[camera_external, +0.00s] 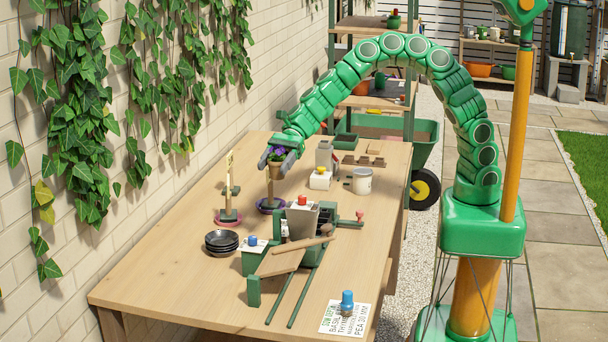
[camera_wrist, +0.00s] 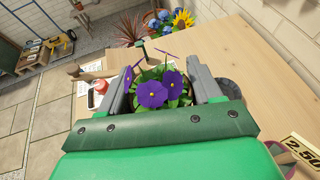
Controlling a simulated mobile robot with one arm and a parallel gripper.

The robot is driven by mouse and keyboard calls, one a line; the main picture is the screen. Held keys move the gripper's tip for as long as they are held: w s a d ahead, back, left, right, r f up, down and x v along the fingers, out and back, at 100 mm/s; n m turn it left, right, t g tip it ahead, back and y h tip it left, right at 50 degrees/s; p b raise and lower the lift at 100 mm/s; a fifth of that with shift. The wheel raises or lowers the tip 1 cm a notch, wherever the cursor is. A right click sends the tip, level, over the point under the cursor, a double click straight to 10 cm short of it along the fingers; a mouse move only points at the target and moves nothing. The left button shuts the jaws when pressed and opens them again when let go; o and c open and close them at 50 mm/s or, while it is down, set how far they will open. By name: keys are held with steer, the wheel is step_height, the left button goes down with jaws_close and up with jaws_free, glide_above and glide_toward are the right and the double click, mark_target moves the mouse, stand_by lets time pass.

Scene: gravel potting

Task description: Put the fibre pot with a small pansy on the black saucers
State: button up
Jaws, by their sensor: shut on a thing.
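My gripper (camera_external: 279,160) is shut on the fibre pot (camera_external: 276,172), a small brown pot with a purple pansy (camera_external: 277,152). It holds the pot in the air over the far left part of the table. In the wrist view the purple flowers (camera_wrist: 158,91) and green leaves stand between the two grey fingers and hide most of the pot. The black saucers (camera_external: 221,240) are stacked on the table near its left side, lower and nearer the camera than the pot. A dark round shape beside the right finger (camera_wrist: 230,87) may be these saucers.
A wooden post (camera_external: 228,198) stands on a pink base behind the saucers. Another post on a purple dish (camera_external: 271,206) stands below the pot. A green device with a grey hopper (camera_external: 302,220) is right of the saucers. The front left table top (camera_external: 170,275) is clear.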

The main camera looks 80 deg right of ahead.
steer(key=w+m+t, duration=0.1)
steer(key=w, duration=0.2)
glide_above(218, 239)
steer(key=f, duration=1.4)
steer(key=shift+s+d+f, duration=0.1)
steer(key=shift+s+d, duration=0.05)
steer(key=shift+s, duration=0.2)
steer(key=shift+w+a+f, duration=0.2)
steer(key=shift+f, duration=1.7)
steer(key=shift+f, duration=0.1)
steer(key=o, duration=1.1)
